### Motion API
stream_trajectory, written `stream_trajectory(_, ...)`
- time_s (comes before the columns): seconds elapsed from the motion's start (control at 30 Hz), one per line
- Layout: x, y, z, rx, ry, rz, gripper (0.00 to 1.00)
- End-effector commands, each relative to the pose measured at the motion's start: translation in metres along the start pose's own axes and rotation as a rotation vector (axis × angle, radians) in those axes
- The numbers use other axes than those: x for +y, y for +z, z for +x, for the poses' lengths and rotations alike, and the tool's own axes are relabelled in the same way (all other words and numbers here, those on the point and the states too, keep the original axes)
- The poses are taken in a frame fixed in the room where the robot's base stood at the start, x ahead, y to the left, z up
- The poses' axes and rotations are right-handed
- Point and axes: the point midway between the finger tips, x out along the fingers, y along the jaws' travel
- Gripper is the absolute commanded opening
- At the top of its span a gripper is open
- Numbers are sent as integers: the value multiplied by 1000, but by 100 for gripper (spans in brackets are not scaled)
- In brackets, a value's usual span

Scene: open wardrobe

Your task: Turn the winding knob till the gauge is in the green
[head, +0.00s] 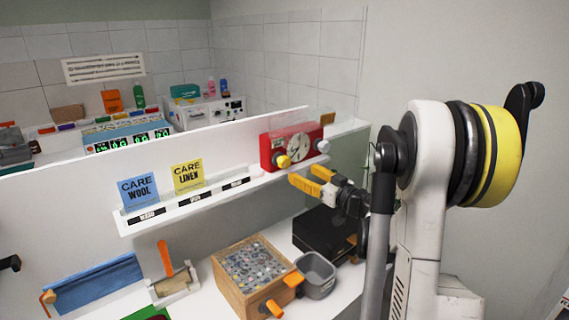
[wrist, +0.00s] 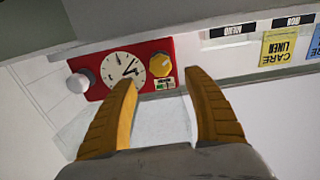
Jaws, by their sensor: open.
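A red box (head: 270,150) with a white clock-like dial (head: 299,147) sits on the shelf. It also shows in the wrist view (wrist: 97,92), with its dial (wrist: 123,69). A yellow knob (head: 283,161) is at one end of its front, and in the wrist view (wrist: 160,65) it lies just beyond my fingertips. A white knob (head: 323,146) is at the other end. A small label or gauge with some green (wrist: 165,84) is beside the yellow knob; its reading is too small to tell. My gripper (head: 302,174) is open and empty, in front of the box, apart from it.
The shelf (head: 190,208) carries a blue card (head: 138,190) and a yellow card (head: 187,176) left of the box. Below are a wooden crate (head: 228,288), a grey bin (head: 316,272) and a black case (head: 318,232).

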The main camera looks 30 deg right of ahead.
Motion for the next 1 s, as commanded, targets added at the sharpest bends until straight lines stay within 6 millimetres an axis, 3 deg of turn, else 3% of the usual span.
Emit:
stream_trajectory(0.4, -2, 1, 79, 0, -3, 4, 61)
stream_trajectory(0.6, -1, 1, 95, 0, -2, 4, 61)
stream_trajectory(0.87, -1, 0, 96, 0, -1, 4, 61)
stream_trajectory(0.9, -1, 0, 96, 0, -1, 4, 56)
stream_trajectory(1.0, -1, 0, 96, 0, -1, 4, 25)
